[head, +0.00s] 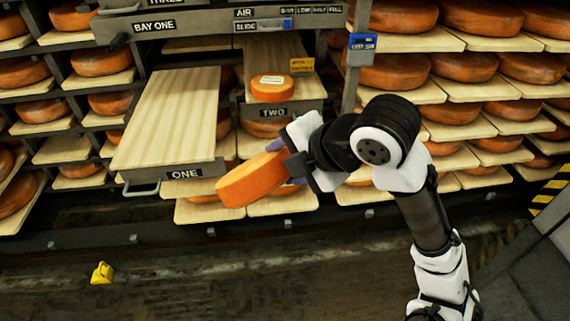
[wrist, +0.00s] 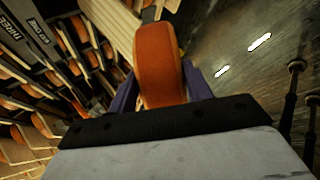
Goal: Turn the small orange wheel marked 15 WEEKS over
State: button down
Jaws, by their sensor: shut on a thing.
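An orange cheese wheel (head: 252,180) is held in the jaws of my gripper (head: 292,166), tilted on a slant in front of the shelf marked ONE. No marking on it can be read. In the wrist view the wheel (wrist: 160,65) stands on edge between the two purple fingers (wrist: 158,90), which are shut on it. A second, smaller-looking orange wheel (head: 272,88) with a white label on top lies flat on the board marked TWO. The label's words are too small to read.
A bare pulled-out board (head: 168,118), marked ONE, is left of the board TWO (head: 252,110). Racks with several orange wheels (head: 385,72) fill the back. A yellow object (head: 103,272) lies on the floor. A blue tag box (head: 362,42) hangs on the upright.

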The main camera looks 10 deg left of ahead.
jog(key=shift+s+d+f+t+y+b, duration=0.2)
jog(key=shift+f+t+y+b, duration=0.25)
jog(key=shift+b, duration=0.65)
jog(key=shift+s+d+f+t+y+b, duration=0.1)
jog(key=shift+d+f+t+y+b, duration=0.15)
jog(key=shift+y+b, duration=0.6)
jog(key=t+y+b, duration=0.1)
jog(key=b, duration=0.2)
jog(key=f+y+b, duration=0.1)
jog(key=b, duration=0.3)
jog(key=shift+s+d+f+t, duration=0.15)
jog(key=shift+f+t, duration=0.15)
jog(key=shift+t, duration=0.1)
jog(key=shift+d+f+t+y+b, duration=0.1)
jog(key=shift+f+t+y+b, duration=0.15)
jog(key=shift+b, duration=0.75)
jog(key=f+t+y+b, duration=0.1)
jog(key=b, duration=0.3)
jog(key=shift+s+d+y, duration=0.1)
jog(key=shift+y, duration=0.15)
jog(key=shift+t+y+b, duration=0.25)
jog(key=shift+y+b, duration=0.05)
jog(key=shift+b, duration=0.3)
